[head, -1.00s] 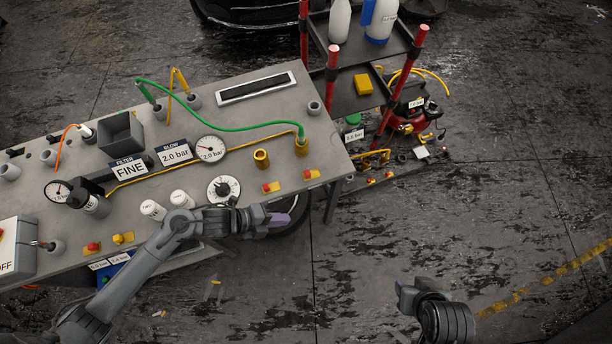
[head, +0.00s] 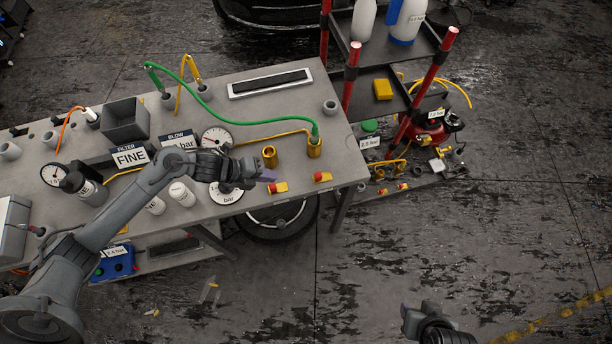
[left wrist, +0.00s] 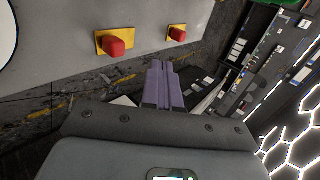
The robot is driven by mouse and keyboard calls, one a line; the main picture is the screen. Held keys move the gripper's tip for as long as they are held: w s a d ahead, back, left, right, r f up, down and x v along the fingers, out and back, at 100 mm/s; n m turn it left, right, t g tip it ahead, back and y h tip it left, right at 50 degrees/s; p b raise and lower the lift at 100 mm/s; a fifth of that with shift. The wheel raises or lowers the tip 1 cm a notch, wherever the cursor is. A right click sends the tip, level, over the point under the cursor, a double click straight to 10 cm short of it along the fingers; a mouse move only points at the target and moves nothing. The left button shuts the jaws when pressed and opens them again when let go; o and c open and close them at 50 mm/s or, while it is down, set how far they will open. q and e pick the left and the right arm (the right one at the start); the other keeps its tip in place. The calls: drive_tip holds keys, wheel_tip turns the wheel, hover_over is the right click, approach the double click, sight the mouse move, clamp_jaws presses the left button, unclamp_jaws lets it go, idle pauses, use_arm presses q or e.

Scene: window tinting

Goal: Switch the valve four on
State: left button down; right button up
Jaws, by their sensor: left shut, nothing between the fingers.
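Two red-handled valves on yellow bases sit near the bench's front right edge. One valve (head: 279,188) is just below and right of my left gripper's tips; the other valve (head: 322,177) is farther right. I cannot read a number on either. The left wrist view also shows the left one (left wrist: 114,45) and the right one (left wrist: 177,34). My left gripper (head: 268,175) has purple fingers, shut and empty, apart from both valves; the fingers (left wrist: 160,70) point towards the right one in the wrist view. My right gripper (head: 405,311) is low, off the bench; its jaws are unclear.
The grey bench (head: 345,165) carries brass fittings (head: 269,156), a green hose (head: 260,117), gauges (head: 217,138) and a round dial (head: 226,196), partly behind my left arm. A red-posted shelf cart (head: 410,100) stands at the right.

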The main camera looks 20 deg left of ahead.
use_arm(q)
approach(315, 178)
wheel_tip(315, 178, down, 4)
drive_tip(key=shift+d+r, duration=0.1)
drive_tip(key=shift+d, duration=0.05)
drive_tip(key=shift+w+d+p, duration=0.4)
drive_tip(key=shift+w+d, duration=0.55)
drive_tip(key=shift+d, duration=0.25)
drive_tip(key=shift+w+d, duration=0.35)
drive_tip(key=shift+d, duration=0.1)
